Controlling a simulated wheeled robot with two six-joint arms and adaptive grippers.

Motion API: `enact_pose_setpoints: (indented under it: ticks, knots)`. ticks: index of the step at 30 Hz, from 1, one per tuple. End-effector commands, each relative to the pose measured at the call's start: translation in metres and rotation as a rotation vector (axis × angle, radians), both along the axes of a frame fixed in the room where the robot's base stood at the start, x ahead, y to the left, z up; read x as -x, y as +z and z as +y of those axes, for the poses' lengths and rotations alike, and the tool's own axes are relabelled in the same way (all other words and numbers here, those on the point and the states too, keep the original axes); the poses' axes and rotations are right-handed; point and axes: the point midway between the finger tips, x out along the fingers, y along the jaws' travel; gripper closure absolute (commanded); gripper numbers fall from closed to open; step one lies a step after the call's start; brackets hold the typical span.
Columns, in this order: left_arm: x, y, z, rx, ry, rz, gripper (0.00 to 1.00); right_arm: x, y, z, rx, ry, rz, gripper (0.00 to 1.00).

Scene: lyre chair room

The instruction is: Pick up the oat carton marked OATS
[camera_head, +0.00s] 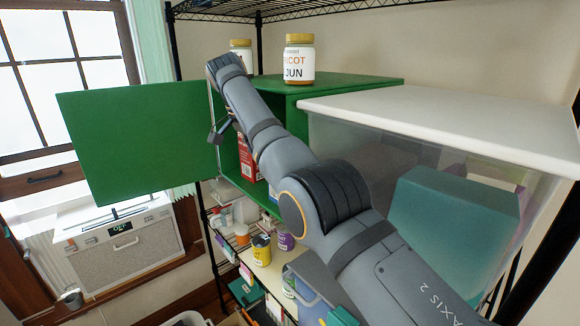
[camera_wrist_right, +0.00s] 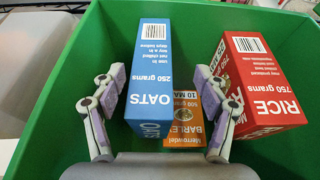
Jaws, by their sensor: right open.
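My left gripper is not in view.
A red RICE carton (camera_wrist_right: 262,82) stands right of the oats, close to the right finger. An orange BARLEY carton (camera_wrist_right: 186,112) is between them. The cabinet's green door (camera_head: 140,130) is open leftward. Jars (camera_head: 299,60) stand on top. A white-lidded clear bin (camera_head: 470,125) is at right.

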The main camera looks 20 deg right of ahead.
Motion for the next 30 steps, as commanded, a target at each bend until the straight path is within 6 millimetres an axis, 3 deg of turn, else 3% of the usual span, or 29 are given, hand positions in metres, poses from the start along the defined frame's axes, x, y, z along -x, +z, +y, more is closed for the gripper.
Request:
enact_pose_setpoints:
  ticks: [2, 5, 9, 14, 17, 22, 25, 30]
  knots:
    - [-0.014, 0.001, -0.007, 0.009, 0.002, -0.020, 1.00, 0.000, 0.001, 0.000, -0.001, 0.001, -0.002, 0.26]
    - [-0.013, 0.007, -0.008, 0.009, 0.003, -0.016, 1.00, -0.004, 0.003, -0.010, 0.000, -0.001, 0.000, 0.26]
    - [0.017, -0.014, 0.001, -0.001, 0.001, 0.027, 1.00, -0.008, -0.032, -0.020, -0.001, 0.000, 0.000, 0.26]
    - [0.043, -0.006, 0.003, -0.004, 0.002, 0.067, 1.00, -0.010, -0.043, -0.027, -0.002, 0.001, -0.001, 0.26]
    - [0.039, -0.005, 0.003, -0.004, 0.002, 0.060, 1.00, -0.011, -0.046, -0.028, -0.001, 0.001, -0.002, 0.26]
    - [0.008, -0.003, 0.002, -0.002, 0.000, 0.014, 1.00, -0.011, -0.046, -0.028, -0.001, 0.002, -0.001, 0.26]
    - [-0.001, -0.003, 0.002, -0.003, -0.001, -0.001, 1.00, -0.010, -0.046, -0.028, -0.001, 0.002, -0.001, 0.39]
    - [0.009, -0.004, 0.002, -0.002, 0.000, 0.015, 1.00, -0.010, -0.046, -0.028, -0.001, 0.002, -0.001, 0.62]
